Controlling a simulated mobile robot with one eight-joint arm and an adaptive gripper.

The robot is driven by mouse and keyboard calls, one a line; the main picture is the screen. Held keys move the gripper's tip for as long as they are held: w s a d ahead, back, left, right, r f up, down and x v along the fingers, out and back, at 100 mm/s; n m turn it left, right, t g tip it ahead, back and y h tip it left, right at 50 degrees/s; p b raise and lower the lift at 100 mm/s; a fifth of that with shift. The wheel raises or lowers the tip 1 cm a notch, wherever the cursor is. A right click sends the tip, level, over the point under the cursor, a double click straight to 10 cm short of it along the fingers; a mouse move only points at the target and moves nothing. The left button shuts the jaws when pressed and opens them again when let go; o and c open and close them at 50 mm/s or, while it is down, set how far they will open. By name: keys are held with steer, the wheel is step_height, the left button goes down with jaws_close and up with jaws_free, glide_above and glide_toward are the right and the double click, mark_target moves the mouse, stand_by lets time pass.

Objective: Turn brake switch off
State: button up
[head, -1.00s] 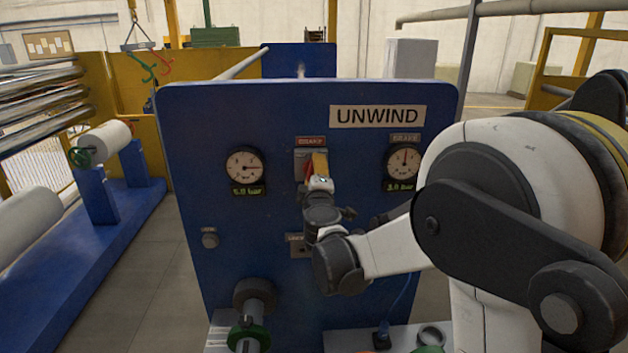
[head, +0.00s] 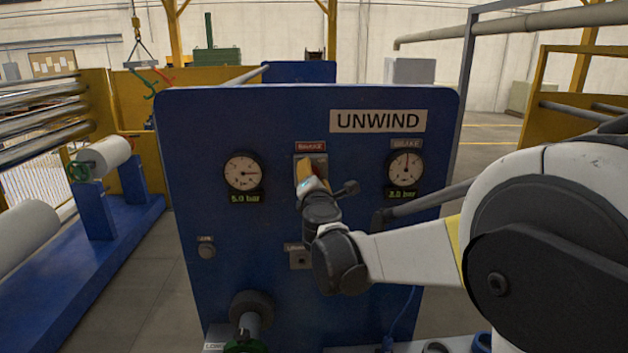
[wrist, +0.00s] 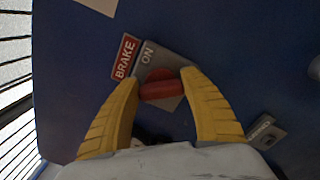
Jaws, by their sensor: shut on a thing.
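The brake switch is a red rotary handle (wrist: 163,90) on a grey plate (wrist: 146,62) marked ON, beside a red BRAKE label (wrist: 125,57) in the wrist view. The handle lies roughly level across the picture, at an angle to the tilted plate. My gripper (wrist: 161,82) has its two yellow fingers at opposite ends of the handle and is shut on it. In the head view my gripper (head: 306,172) covers much of the switch below the BRAKE label (head: 310,146). A bit of red (head: 321,171) shows right of the yellow finger.
A small knob (head: 206,247) sits lower left.

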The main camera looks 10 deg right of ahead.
steer(key=shift+n, duration=0.8)
steer(key=shift+r, duration=0.1)
steer(key=o, duration=1.2)
steer(key=shift+w, duration=0.1)
steer(key=s+a, duration=0.2)
steer(key=s, duration=1)
steer(key=shift+a, duration=0.1)
